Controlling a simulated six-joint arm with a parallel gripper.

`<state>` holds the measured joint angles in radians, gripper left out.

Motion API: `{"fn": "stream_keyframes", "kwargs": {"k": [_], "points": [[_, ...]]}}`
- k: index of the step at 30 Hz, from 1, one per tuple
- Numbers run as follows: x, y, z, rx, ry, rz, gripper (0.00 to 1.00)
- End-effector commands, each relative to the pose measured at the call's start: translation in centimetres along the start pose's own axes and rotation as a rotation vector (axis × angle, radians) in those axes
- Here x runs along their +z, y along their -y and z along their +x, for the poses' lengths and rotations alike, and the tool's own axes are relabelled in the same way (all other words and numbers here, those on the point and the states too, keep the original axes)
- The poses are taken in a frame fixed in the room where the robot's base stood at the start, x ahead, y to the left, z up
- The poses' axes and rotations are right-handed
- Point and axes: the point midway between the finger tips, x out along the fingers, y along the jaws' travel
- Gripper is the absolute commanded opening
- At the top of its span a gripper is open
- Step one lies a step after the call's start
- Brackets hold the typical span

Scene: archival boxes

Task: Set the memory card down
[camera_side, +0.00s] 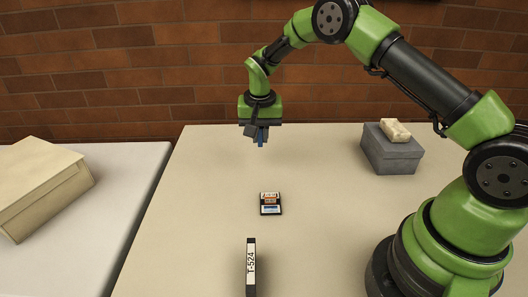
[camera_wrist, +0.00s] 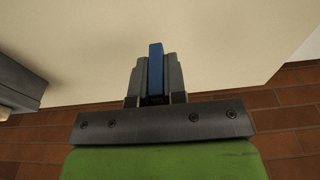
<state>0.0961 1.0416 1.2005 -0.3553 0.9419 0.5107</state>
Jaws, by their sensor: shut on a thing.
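My gripper (camera_side: 260,137) is above the far part of the cream table in the side view, pointing down. It is shut on a small blue piece, the memory card (camera_side: 261,138), whose lower end shows between the fingertips. In the wrist view the blue memory card (camera_wrist: 156,66) stands edge-on between the two grey fingers of my gripper (camera_wrist: 155,80). The card is held clear of the table; its faces are mostly hidden by the fingers.
A small black cartridge with a picture label (camera_side: 270,204) lies mid-table. A black case marked T-524 (camera_side: 251,268) stands nearer the front. A grey box (camera_side: 391,150) with a pale lump (camera_side: 395,130) on it is at right. A cream box (camera_side: 40,185) lies on the left table.

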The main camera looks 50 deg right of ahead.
Motion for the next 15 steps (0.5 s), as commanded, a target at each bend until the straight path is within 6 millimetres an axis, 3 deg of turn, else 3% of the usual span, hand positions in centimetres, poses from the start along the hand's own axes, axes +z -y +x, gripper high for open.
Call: {"fn": "stream_keyframes", "kwargs": {"k": [5, 12, 15], "points": [[-0.9, -3.3, -1.4, 0.014, 0.001, 0.075, 0.00], [-1.2, -11.8, -1.6, 0.040, 0.002, 0.276, 0.00], [-0.7, -14.2, -1.7, 0.045, 0.002, 0.338, 0.00]]}}
